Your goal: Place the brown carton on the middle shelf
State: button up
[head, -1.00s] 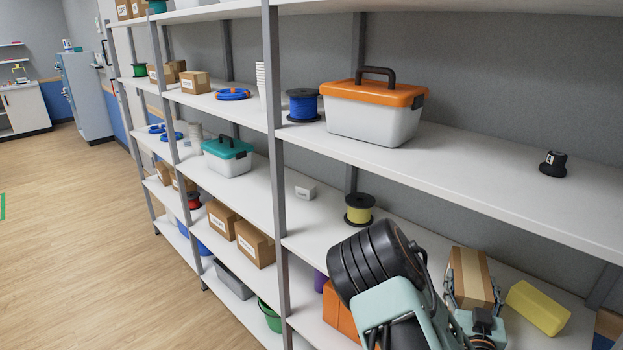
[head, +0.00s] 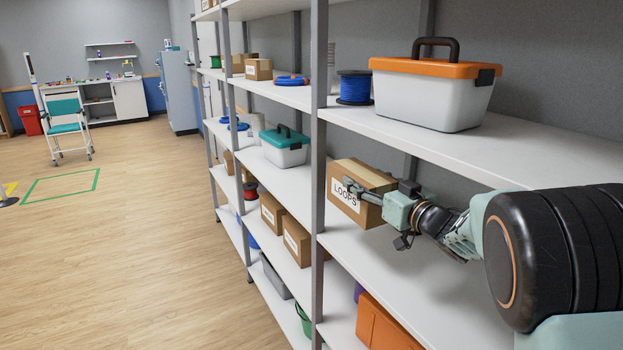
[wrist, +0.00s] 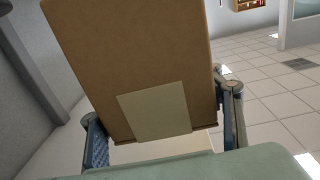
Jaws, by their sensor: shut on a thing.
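The brown carton (head: 362,176), labelled LOOPS, is in my gripper (head: 380,210) in the head view. It is inside the shelf bay under the orange-lidded toolbox, just right of a grey upright. The shelf board (head: 400,275) below it is mostly bare where it shows. I cannot tell whether the carton touches the board. In the wrist view the carton (wrist: 135,60) fills the middle, with a pale patch on its face and a finger of my gripper (wrist: 165,125) at each side. The spot behind the carton is hidden.
The grey upright (head: 319,150) stands close left of the carton. The toolbox (head: 430,95) and a blue spool (head: 354,87) stand on the shelf above. An orange bin (head: 385,325) is on the shelf below. A teal-lidded box (head: 284,150) stands in the left bay.

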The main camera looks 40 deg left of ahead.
jog(key=shift+s+a+r+n+g, duration=0.15)
jog(key=shift+a+r, duration=0.2)
jog(key=shift+r, duration=0.1)
jog(key=shift+s+a+r+n+g, duration=0.15)
jog(key=shift+a+r, duration=0.15)
jog(key=shift+r, duration=0.1)
jog(key=d+f, duration=0.1)
jog(key=d, duration=0.1)
jog(key=w+d+f, duration=0.1)
jog(key=d, duration=0.2)
jog(key=d+f, duration=0.1)
jog(key=d, duration=0.2)
jog(key=shift+w+f, duration=0.4)
jog(key=w+d+f, duration=0.1)
jog(key=d+f, duration=0.4)
jog(key=f, duration=0.4)
jog(key=shift+d+b, duration=0.3)
jog(key=shift+w+f, duration=0.1)
jog(key=shift+f, duration=0.05)
jog(key=shift+f+b, duration=0.5)
jog(key=shift+f, duration=0.05)
jog(key=o, duration=1.4)
